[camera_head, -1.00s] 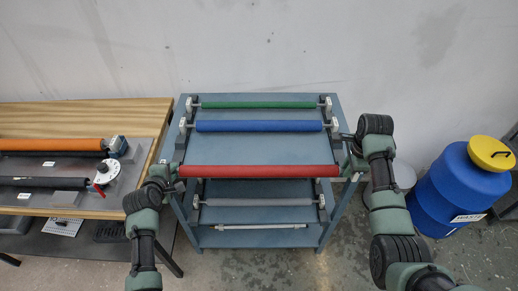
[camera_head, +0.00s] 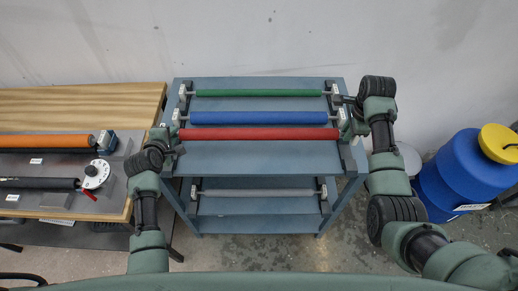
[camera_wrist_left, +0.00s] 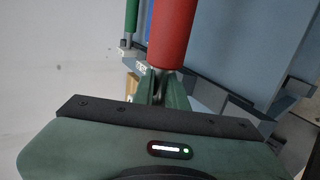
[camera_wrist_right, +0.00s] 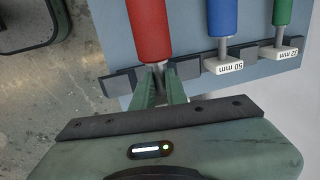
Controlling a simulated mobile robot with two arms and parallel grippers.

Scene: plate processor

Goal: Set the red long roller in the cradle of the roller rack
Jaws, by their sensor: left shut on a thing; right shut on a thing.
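The red long roller (camera_head: 260,134) is level across the top of the roller rack (camera_head: 250,160), just on the near side of the blue roller. My left gripper (camera_head: 174,139) is shut on its left shaft end; the red roller also shows in the left wrist view (camera_wrist_left: 173,35). My right gripper (camera_head: 350,128) is shut on its right shaft end, and the roller rises from the fingers in the right wrist view (camera_wrist_right: 149,30). Dark cradle blocks (camera_wrist_right: 121,83) lie close beside that shaft end. I cannot tell whether the shaft touches them.
The blue roller (camera_head: 258,118) and green roller (camera_head: 258,93) sit in labelled cradles on the top shelf. A grey roller (camera_head: 258,192) is on the lower shelf. A wooden table (camera_head: 80,96) with an orange roller (camera_head: 45,141) stands left. A blue barrel (camera_head: 462,172) stands right.

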